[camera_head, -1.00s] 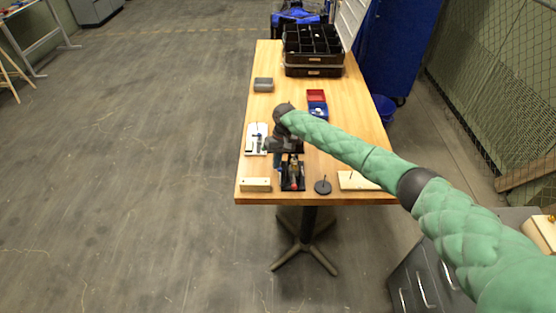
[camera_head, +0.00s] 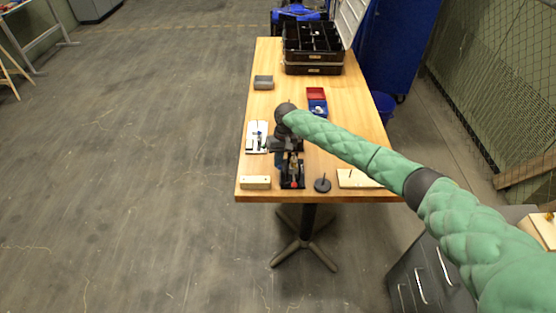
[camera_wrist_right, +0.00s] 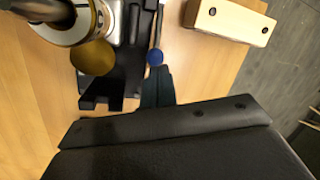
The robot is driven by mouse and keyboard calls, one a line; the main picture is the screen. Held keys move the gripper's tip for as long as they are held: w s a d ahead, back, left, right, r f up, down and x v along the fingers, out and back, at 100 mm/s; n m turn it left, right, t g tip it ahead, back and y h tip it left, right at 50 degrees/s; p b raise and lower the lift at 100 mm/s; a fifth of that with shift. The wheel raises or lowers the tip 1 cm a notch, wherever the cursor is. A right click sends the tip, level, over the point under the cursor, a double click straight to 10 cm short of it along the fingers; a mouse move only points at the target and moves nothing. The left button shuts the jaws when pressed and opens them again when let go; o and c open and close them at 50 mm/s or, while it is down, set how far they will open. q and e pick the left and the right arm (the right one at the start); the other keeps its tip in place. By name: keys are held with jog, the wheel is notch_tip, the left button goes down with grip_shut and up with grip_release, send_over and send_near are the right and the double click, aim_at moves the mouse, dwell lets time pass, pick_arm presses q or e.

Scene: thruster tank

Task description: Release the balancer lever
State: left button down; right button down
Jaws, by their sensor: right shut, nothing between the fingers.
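The balancer, a black device (camera_head: 292,181) with a small red part, stands near the front edge of the wooden table. In the right wrist view, its black base (camera_wrist_right: 108,82) carries brass and silver round parts. A blue ball knob (camera_wrist_right: 154,57) on a thin rod, apparently the lever, lies along the base's right side. My right gripper (camera_wrist_right: 157,72) is shut and empty, its dark fingertips right by the blue knob. I cannot tell whether they touch it. In the head view, my right wrist hides the device's far part. My left gripper is not in view.
A wooden block (camera_head: 256,182) lies left of the device. A dark disc with a pin (camera_head: 322,185) and a wooden board (camera_head: 357,179) lie to its right. Behind are a white board (camera_head: 257,137), a grey box (camera_head: 263,82), red and blue bins (camera_head: 317,96) and black trays (camera_head: 313,70).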

jog(key=shift+s+r, duration=0.1)
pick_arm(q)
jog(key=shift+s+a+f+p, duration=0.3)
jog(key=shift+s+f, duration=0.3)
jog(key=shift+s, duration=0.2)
pick_arm(e)
jog(key=shift+r+t, duration=0.2)
jog(key=shift+t, duration=0.3)
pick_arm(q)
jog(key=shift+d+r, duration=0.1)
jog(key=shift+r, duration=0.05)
pick_arm(e)
jog(key=shift+s+r, duration=0.1)
